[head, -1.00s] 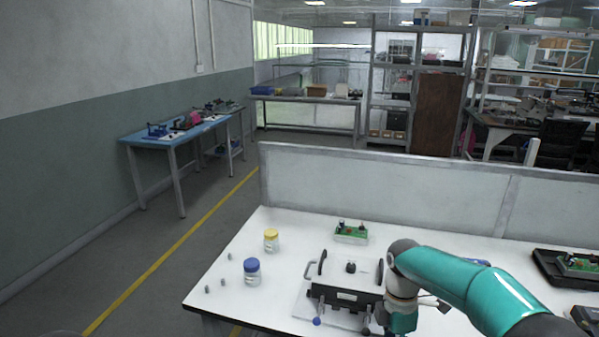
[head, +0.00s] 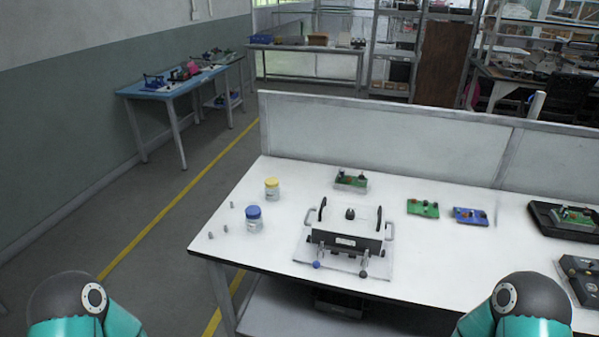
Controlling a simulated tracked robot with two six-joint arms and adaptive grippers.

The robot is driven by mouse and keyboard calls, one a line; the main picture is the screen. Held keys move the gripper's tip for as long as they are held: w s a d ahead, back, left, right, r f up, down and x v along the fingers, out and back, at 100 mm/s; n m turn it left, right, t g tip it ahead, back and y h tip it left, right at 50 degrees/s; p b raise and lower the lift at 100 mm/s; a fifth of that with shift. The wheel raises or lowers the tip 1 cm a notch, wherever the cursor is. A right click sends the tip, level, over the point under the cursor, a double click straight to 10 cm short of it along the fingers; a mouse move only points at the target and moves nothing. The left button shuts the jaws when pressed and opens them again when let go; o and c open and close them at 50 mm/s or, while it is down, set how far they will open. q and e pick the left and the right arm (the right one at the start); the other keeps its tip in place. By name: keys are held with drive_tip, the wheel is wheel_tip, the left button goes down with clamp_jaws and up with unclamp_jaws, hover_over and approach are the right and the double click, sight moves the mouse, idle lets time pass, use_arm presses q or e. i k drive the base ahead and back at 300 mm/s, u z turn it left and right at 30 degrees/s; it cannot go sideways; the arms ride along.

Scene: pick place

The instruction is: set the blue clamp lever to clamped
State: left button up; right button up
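The clamp fixture (head: 345,239) stands on the white table, a white and black frame with a handle on each side. The blue clamp lever (head: 316,264) is at its front left; its blue knob is low, near the front edge of the base plate. A second lever with a dark knob (head: 363,273) is at the front right. From this view I cannot tell exactly how either lever is set. Only parts of my arms show at the bottom left and bottom right corners, well away from the fixture. Both grippers are out of view.
A blue-lidded jar (head: 254,219) and a yellow-lidded jar (head: 272,188) stand left of the fixture. A green board (head: 423,208) and a blue board (head: 470,216) lie to its right. A black tray (head: 566,220) is far right. A low partition (head: 400,145) runs behind the table (head: 270,255).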

sight(316, 265)
drive_tip(key=z, duration=1.6)
drive_tip(key=i, duration=0.1)
drive_tip(key=u, duration=2.7)
drive_tip(key=k, duration=0.8)
drive_tip(key=z, duration=0.45)
drive_tip(key=i, duration=1)
drive_tip(key=z, duration=0.05)
